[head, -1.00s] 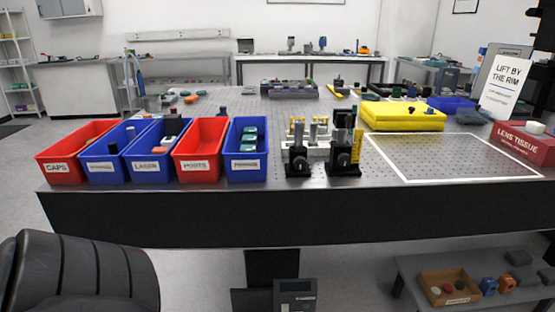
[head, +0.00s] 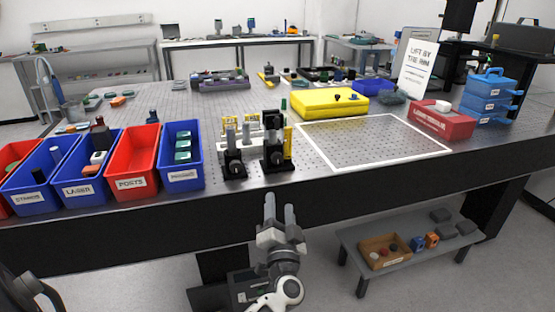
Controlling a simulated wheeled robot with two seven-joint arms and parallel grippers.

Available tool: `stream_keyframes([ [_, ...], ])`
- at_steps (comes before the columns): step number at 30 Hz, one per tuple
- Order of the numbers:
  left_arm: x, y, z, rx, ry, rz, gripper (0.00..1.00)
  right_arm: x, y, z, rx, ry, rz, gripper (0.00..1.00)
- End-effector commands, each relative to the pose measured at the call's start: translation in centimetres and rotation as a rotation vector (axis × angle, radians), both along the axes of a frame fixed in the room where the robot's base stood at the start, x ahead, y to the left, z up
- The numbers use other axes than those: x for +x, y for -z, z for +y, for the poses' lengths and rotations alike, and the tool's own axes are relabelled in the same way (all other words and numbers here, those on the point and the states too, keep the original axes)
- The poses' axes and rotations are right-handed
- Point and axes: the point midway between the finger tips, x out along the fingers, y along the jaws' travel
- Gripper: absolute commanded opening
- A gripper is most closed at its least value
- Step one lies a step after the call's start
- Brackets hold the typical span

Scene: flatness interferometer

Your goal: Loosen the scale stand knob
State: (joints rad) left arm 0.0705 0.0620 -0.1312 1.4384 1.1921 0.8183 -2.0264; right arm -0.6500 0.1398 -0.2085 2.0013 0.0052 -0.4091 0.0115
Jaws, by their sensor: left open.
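Two small posts on black stands stand near the front edge of the optical table. The right one, with a yellow strip (head: 289,141) at its side, looks like the scale stand (head: 270,128); a round dark knob (head: 276,153) shows low on its front. The left stand (head: 233,160) is beside it, with a grey post. My left gripper (head: 280,209) is open and empty, its fingers pointing up toward the table. In the picture it is below the stands, in front of the table's dark front edge, and touches neither. My right gripper is not in view.
Red and blue bins (head: 133,169) line the table's left front. A white-outlined area (head: 375,140) right of the stands is clear. A yellow case (head: 330,103), red box (head: 441,122) and upright sign (head: 414,70) stand behind or right of it. A low grey shelf (head: 409,245) stands below.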

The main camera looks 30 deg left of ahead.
Motion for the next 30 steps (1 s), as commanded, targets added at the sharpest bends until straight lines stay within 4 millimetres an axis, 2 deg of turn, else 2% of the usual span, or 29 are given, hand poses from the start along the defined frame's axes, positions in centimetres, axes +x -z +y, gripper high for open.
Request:
stream_keyframes([
  [18,9.6,-3.4,6.9,0.005,0.003,-0.003,0.5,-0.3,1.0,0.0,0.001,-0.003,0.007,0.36],
  [24,11.4,-3.9,8.2,0.003,0.004,-0.003,0.5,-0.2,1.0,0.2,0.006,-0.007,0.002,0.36],
  [30,11.8,-4.1,8.5,0.001,0.004,-0.002,0.5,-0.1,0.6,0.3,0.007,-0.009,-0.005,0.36],
])
